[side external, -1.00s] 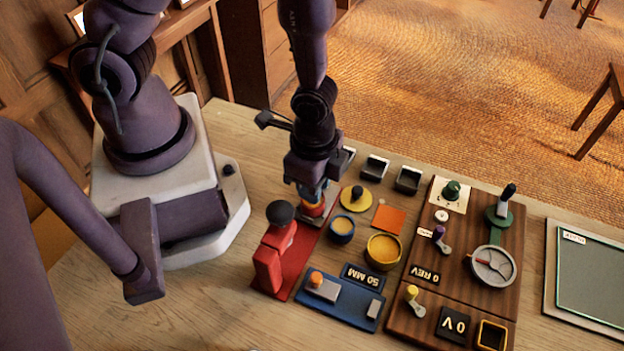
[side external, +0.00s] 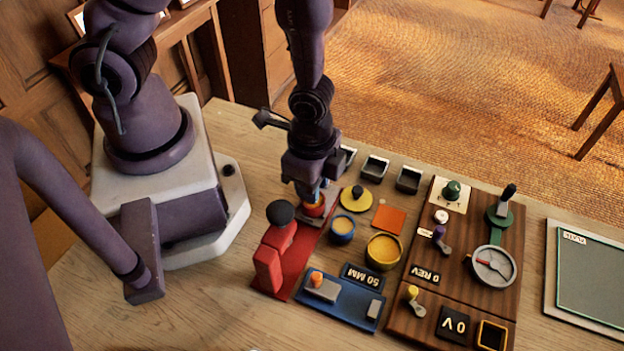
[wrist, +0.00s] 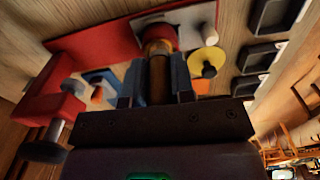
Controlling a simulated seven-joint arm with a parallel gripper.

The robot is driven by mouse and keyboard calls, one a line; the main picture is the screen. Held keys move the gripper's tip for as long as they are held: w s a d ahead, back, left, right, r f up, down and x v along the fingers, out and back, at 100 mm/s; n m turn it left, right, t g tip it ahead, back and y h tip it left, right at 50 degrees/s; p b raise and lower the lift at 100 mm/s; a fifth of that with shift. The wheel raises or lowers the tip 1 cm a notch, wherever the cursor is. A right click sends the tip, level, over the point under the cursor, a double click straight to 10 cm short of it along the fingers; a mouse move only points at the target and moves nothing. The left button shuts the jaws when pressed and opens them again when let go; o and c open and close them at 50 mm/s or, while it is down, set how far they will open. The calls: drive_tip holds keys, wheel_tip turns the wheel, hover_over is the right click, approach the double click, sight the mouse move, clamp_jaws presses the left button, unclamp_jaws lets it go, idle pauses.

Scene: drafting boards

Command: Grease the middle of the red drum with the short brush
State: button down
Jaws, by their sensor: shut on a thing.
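My gripper (side external: 312,190) points down over the far end of a red base (side external: 318,246) in the side external view. In the wrist view its two blue-grey fingers (wrist: 156,92) are shut on the short brush (wrist: 158,72), seen as a brown upright handle. The brush's lower end is at a red rounded part (wrist: 160,36), which looks like the red drum; it also shows under the fingers in the side external view (side external: 314,210). I cannot tell whether the bristles touch it, as the fingers and handle hide the contact.
A red block with a black knob (side external: 280,213) stands at the base's near left. To the right are a yellow disc (side external: 346,203), a blue cup (side external: 342,229), a yellow pot (side external: 383,251) and an orange square (side external: 390,218). A blue board (side external: 338,303) and a wooden panel (side external: 460,295) lie nearer.

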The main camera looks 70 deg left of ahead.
drive_tip(key=shift+w+d, duration=0.15)
drive_tip(key=shift+w, duration=0.05)
idle(1.8)
drive_tip(key=shift+s+a, duration=0.2)
drive_tip(key=shift+s, duration=0.05)
idle(0.3)
drive_tip(key=shift+r, duration=3.5)
